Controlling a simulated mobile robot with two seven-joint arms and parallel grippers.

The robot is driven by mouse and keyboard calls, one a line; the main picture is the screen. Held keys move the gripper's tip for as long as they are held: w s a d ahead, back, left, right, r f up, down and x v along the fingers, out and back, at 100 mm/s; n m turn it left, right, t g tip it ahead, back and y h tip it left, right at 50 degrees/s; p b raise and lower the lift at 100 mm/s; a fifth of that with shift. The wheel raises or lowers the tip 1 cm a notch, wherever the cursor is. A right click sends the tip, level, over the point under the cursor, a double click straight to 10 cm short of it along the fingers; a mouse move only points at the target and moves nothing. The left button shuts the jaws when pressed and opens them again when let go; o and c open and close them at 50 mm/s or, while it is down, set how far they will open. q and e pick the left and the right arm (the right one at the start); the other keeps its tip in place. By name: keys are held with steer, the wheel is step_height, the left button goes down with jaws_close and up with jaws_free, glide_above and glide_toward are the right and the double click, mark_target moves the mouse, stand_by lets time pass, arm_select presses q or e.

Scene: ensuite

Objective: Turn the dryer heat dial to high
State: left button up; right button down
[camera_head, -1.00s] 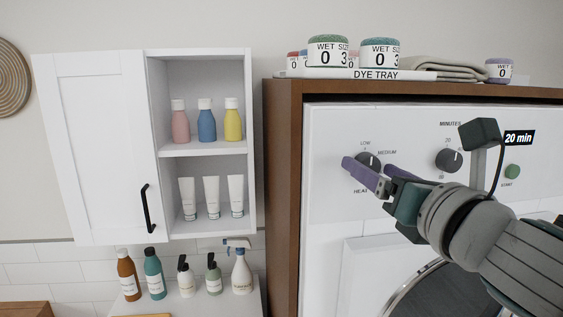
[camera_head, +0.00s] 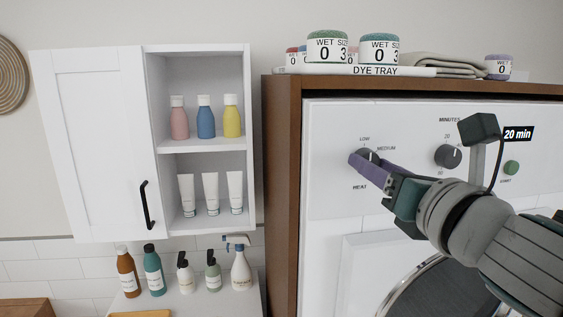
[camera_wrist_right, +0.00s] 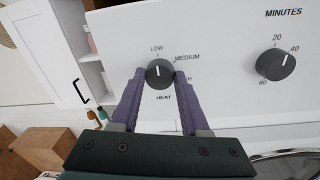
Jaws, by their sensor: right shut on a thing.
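The dark round heat dial (camera_wrist_right: 159,73) is on the dryer's white front panel, with LOW, MEDIUM and HEAT printed around it. Its white pointer line is upright, toward LOW. In the head view the dial (camera_head: 368,156) is partly covered by my fingers. My right gripper (camera_wrist_right: 158,78) has its purple fingers on either side of the dial, shut on it; it also shows in the head view (camera_head: 364,162). The label at the dial's right is mostly hidden behind a finger. My left gripper is not in view.
The minutes dial (camera_head: 448,156) and the green start button (camera_head: 511,167) are to the right on the panel. A dye tray (camera_head: 365,71) with jars lies on the wooden surround (camera_head: 283,200). A white wall cabinet (camera_head: 97,140) stands left.

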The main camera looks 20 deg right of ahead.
steer(key=shift+a+f+m+h+b, duration=0.1)
steer(key=shift+m+h+b, duration=0.3)
steer(key=shift+m, duration=3.75)
steer(key=shift+d+m+h+b, duration=0.15)
steer(key=shift+m+b, duration=0.4)
steer(key=shift+m, duration=3.65)
steer(key=shift+a+f+m+h+b, duration=0.2)
steer(key=shift+m+b, duration=0.3)
steer(key=shift+m, duration=3.65)
steer(key=shift+r+h, duration=0.1)
steer(key=shift+h, duration=0.15)
steer(key=shift+c, duration=2)
jaws_free()
